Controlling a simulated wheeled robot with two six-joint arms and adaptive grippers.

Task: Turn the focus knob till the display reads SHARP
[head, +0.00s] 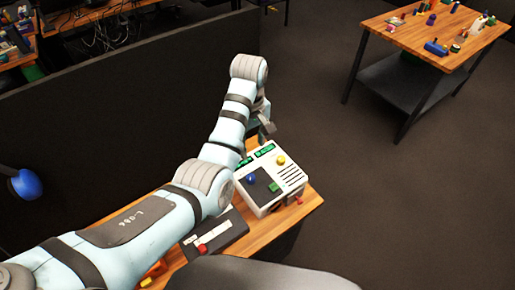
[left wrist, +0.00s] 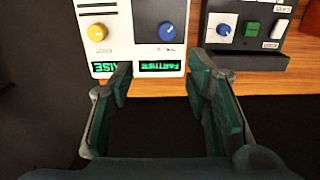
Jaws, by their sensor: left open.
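The white panel (head: 262,205) stands on a wooden table, with a yellow knob (head: 281,160) and a blue round control (head: 251,179) on top. In the left wrist view the panel is upside down: the yellow knob (left wrist: 97,32) is at left, the blue control (left wrist: 169,30) at right. Their labels are too small to read, so I cannot tell which is the focus knob. Of two green-lit displays, one (left wrist: 161,66) seems to read FARTHER; the other (left wrist: 105,67) is partly covered by a finger. My left gripper (left wrist: 165,85) is open and empty at the panel's display edge, apart from both controls.
A dark box (left wrist: 246,57) with a blue knob and green button stands beside the panel. A green square (head: 273,187) is on the panel. Another table (head: 408,32) with small objects stands far right. A dark partition (head: 90,110) runs behind my left arm.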

